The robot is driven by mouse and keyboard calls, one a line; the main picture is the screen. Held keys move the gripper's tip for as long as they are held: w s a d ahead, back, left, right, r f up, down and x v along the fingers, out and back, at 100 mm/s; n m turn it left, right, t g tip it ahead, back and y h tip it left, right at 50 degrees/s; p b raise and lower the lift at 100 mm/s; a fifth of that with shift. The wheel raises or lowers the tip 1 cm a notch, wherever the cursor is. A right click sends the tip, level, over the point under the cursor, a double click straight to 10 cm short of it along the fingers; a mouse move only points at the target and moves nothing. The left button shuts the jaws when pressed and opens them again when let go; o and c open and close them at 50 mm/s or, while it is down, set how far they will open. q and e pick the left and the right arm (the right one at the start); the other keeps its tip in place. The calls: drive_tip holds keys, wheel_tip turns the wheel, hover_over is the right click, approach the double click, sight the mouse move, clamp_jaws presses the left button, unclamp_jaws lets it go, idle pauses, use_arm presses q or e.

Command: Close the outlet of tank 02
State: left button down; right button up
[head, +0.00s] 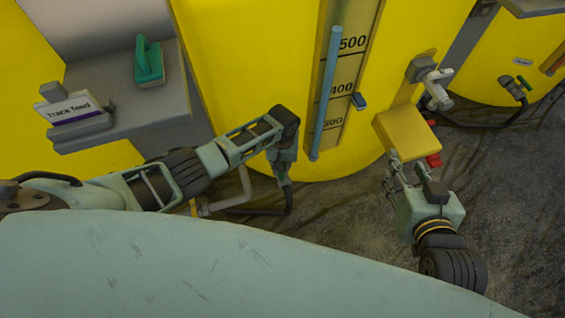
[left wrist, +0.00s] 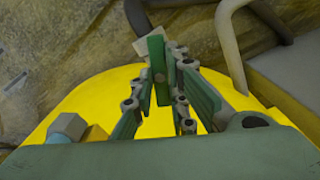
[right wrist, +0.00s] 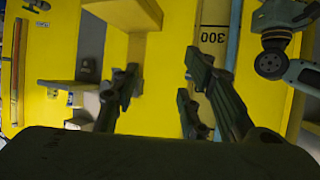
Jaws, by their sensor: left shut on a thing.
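A large yellow tank (head: 245,60) with a level scale fills the middle of the head view. No number tag shows on it. My left gripper (head: 285,180) points down at the foot of this tank. In the left wrist view my left gripper (left wrist: 170,85) is shut on a green valve handle (left wrist: 157,60), whose flat end sticks out beyond the fingers. In the head view this handle and the valve body are hidden behind the gripper. My right gripper (head: 393,175) is open and empty, below a yellow box; in the right wrist view its fingers (right wrist: 160,75) stand apart.
A grey pipe (head: 240,193) and a black hose (head: 288,203) run low beside my left gripper. The yellow box (head: 405,135) with a red part is at the right. A grey shelf (head: 120,110) holds a green brush (head: 149,60).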

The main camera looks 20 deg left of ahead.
use_arm(q)
drive_tip(key=m+p, duration=0.1)
drive_tip(key=m, duration=0.5)
drive_tip(key=shift+p, duration=0.4)
drive_tip(key=m, duration=0.3)
drive_tip(key=shift+m, duration=2.2)
use_arm(e)
drive_tip(key=s+d+f+g+h, duration=0.1)
drive_tip(key=s+d+f+g, duration=0.2)
drive_tip(key=s+f+g, duration=0.3)
drive_tip(key=shift+s+d+f+h, duration=0.35)
drive_tip(key=shift+s+f, duration=0.5)
drive_tip(key=shift+s, duration=1.2)
use_arm(q)
drive_tip(key=c, duration=1.8)
unclamp_jaws()
drive_tip(key=shift+o, duration=0.4)
